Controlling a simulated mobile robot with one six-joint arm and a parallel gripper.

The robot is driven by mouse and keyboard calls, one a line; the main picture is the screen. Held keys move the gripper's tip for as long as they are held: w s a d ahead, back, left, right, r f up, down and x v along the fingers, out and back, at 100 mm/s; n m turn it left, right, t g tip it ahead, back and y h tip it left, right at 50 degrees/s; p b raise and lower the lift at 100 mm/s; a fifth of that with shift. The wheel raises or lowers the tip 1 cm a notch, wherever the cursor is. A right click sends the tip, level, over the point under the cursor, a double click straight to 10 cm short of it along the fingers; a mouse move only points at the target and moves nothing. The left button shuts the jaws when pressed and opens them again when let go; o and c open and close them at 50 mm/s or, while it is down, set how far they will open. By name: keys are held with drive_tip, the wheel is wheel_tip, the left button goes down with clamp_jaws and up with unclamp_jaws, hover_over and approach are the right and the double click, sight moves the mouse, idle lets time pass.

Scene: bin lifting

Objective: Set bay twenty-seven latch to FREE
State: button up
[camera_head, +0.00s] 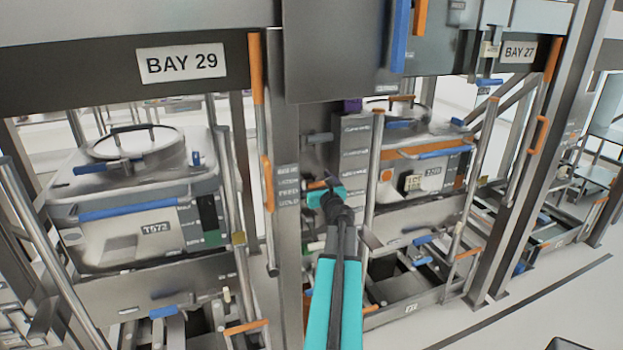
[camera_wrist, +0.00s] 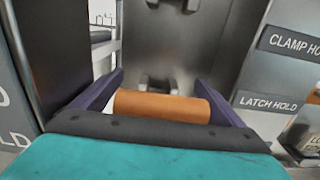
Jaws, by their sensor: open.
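The BAY 27 sign (camera_head: 518,52) is at the upper right in the head view. My teal gripper (camera_head: 333,186) reaches the panel between the two bays. An orange cylindrical handle (camera_wrist: 160,105) lies crosswise between my open dark purple fingers (camera_wrist: 158,85) in the wrist view; I cannot tell whether they touch it. In the head view a small orange piece (camera_head: 316,185) shows just left of my gripper. The LATCH HOLD label (camera_wrist: 268,102) is right of the handle, below a partly cut-off CLAMP label (camera_wrist: 293,44). My gripper hides part of the handle's mount.
The BAY 29 sign (camera_head: 181,62) and a bin (camera_head: 140,215) marked T672 are at left. Another bin (camera_head: 425,168) stands right of my arm. Upright posts and rails with orange grips (camera_head: 267,184) flank the panel. Open floor (camera_head: 540,290) lies at lower right.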

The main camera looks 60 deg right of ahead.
drive_tip(key=shift+w+d, duration=0.15)
drive_tip(key=shift+w, duration=0.1)
drive_tip(key=c, duration=1.2)
drive_tip(key=shift+o, duration=0.2)
